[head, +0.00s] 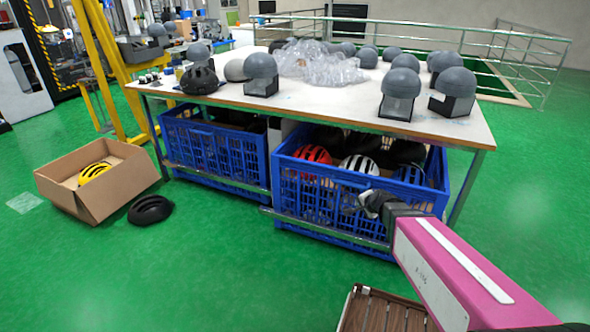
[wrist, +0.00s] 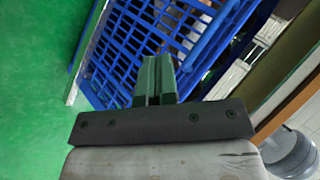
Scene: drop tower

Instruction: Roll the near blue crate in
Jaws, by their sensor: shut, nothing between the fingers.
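The near blue crate (head: 300,205) stands under the right part of the table, with red, white and black helmets in it. A second blue crate (head: 215,150) is under the table's left part. My gripper (head: 368,203) is shut and empty in front of the near crate's right part, by the metal rail (head: 325,231). In the wrist view the closed fingers (wrist: 154,80) point at the crate's blue lattice wall (wrist: 150,35). I cannot tell whether they touch it.
The white table (head: 330,95) carries several grey domed headforms and clear plastic wrap. A cardboard box (head: 120,190) with a yellow helmet and a black helmet (head: 150,209) lie on the green floor at left. A brown slatted piece (head: 385,312) is at the bottom.

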